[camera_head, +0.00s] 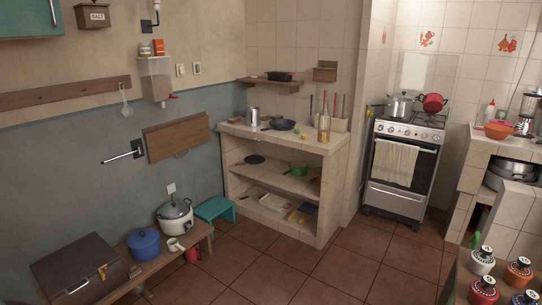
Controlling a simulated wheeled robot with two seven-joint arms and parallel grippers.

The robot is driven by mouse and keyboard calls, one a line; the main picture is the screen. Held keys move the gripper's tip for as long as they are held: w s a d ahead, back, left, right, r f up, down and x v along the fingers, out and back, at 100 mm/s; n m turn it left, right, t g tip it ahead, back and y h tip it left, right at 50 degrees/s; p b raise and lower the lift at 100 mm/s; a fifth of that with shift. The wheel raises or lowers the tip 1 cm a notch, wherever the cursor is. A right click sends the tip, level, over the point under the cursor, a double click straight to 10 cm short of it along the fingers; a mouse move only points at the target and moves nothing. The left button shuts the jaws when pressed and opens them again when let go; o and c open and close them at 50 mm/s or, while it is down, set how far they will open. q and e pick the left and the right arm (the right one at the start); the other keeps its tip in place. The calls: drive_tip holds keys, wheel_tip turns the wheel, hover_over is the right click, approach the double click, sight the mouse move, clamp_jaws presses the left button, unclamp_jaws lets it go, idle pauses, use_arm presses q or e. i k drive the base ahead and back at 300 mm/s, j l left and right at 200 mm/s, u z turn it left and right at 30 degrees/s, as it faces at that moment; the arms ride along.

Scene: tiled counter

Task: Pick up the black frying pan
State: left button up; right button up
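A black frying pan (282,124) sits on top of the tiled counter (305,142), with its handle pointing left. It is far across the room from this camera. A second dark pan or dish (280,76) rests on the wooden wall shelf (262,85) above. A dark, flat round thing (254,160) lies on the counter's middle shelf; I cannot tell what it is. Neither of my grippers shows in this view.
On the counter, a metal canister (253,116) stands left of the pan and a bottle (324,127) right of it. A teal stool (215,209) and low bench (200,233) stand along the left. The tiled floor (310,270) before the counter is open.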

sight(279, 124)
drive_tip(key=i+j, duration=0.1)
drive_tip(key=i, duration=1)
drive_tip(key=i+z, duration=0.15)
drive_tip(key=i, duration=1)
